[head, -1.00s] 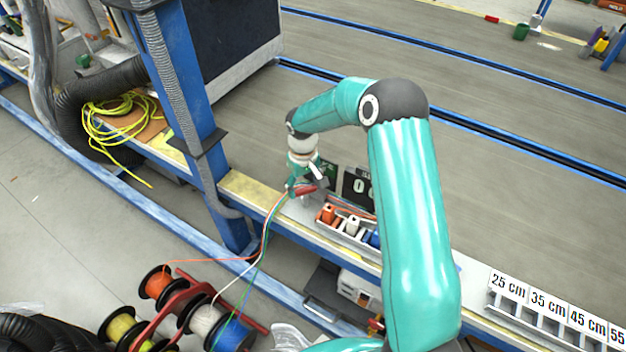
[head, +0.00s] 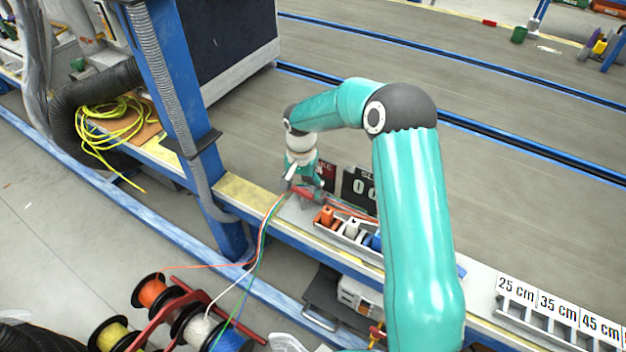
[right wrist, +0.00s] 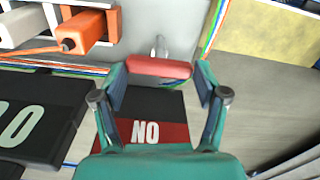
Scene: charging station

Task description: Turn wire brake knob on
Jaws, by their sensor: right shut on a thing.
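The red brake knob (head: 304,193) sits on the bench ledge, with its metal stem visible in the right wrist view (right wrist: 158,67). My right gripper (head: 302,188) is shut on it, one finger at each end of the red bar in the right wrist view (right wrist: 160,72). Behind it stands a small sign (head: 328,176), now dark red. In the right wrist view, upside down, the sign's red half (right wrist: 146,132) reads "ON". My left gripper is not in view.
Wires run over the ledge to large spools (head: 151,292) below. A blue post (head: 185,110) stands to the left.

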